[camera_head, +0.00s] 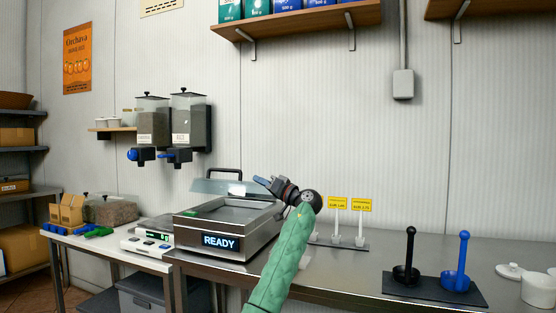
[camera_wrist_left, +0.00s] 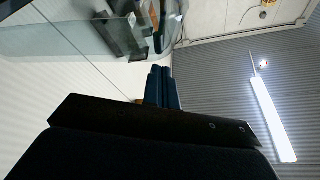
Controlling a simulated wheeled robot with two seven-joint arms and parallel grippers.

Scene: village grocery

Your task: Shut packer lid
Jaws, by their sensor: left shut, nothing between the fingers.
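The packer (camera_head: 225,230) is a metal box on the steel counter, with a lit "READY" display on its front. Its clear lid (camera_head: 226,187) with a dark handle is raised at the back, and the chamber beneath is open to view. My left gripper (camera_head: 262,181) is at the lid's right edge, shut and empty; I cannot tell whether it touches the lid. In the left wrist view the shut fingers (camera_wrist_left: 162,76) point up the picture, and a clear pane (camera_wrist_left: 75,40), apparently the lid, spans the upper left. My right gripper is not in view.
A scale (camera_head: 148,238) stands left of the packer. Two dispensers (camera_head: 187,122) hang on the wall behind. A rack with yellow price cards (camera_head: 338,203) is right of my arm. A black and a blue scoop stand on a dark mat (camera_head: 432,290) at the right.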

